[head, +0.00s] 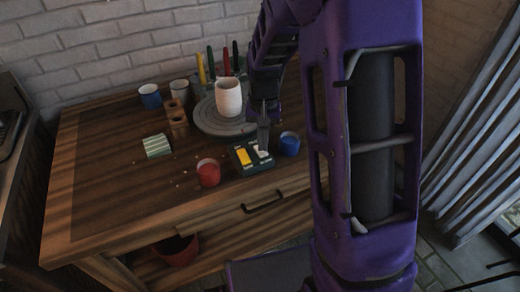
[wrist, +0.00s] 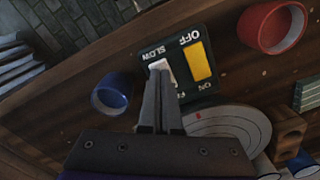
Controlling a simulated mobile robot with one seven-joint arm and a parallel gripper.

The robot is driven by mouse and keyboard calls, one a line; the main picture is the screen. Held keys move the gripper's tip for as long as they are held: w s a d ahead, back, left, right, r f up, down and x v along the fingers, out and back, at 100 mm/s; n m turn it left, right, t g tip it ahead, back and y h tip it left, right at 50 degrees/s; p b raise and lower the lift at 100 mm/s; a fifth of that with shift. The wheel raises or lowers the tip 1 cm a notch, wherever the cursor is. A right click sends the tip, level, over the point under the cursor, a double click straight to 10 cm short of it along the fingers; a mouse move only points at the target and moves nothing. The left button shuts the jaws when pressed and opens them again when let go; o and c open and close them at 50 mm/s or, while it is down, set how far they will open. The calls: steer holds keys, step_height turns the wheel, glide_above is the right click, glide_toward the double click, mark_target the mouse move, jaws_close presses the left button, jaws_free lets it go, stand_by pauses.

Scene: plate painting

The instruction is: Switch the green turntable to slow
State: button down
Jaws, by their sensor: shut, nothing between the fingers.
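A dark green control panel (head: 243,163) lies near the table's front edge. In the wrist view the panel (wrist: 183,88) has a yellow switch (wrist: 199,60) between OFF and ON, and a white switch (wrist: 159,65) near the SLOW label; the label at its other end is mostly covered. My gripper (wrist: 160,76) is shut and empty, its tips over the white switch, partly hiding it. Contact and the switch's tilt cannot be told. In the head view my gripper (head: 263,145) points down at the panel. A grey turntable (head: 208,122) behind the panel carries a white cup (head: 228,97).
A red cup (head: 208,173) stands left of the panel and a blue cup (head: 289,144) right of it. Upright tools stand behind the turntable. The table's left part is clear.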

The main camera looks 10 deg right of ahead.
steer(key=shift+f+b, duration=0.45)
steer(key=shift+f, duration=0.35)
steer(key=shift+r, duration=0.15)
step_height(320, 180, up, 7)
steer(key=p, duration=0.5)
steer(key=shift+p, duration=0.35)
stand_by(0.4)
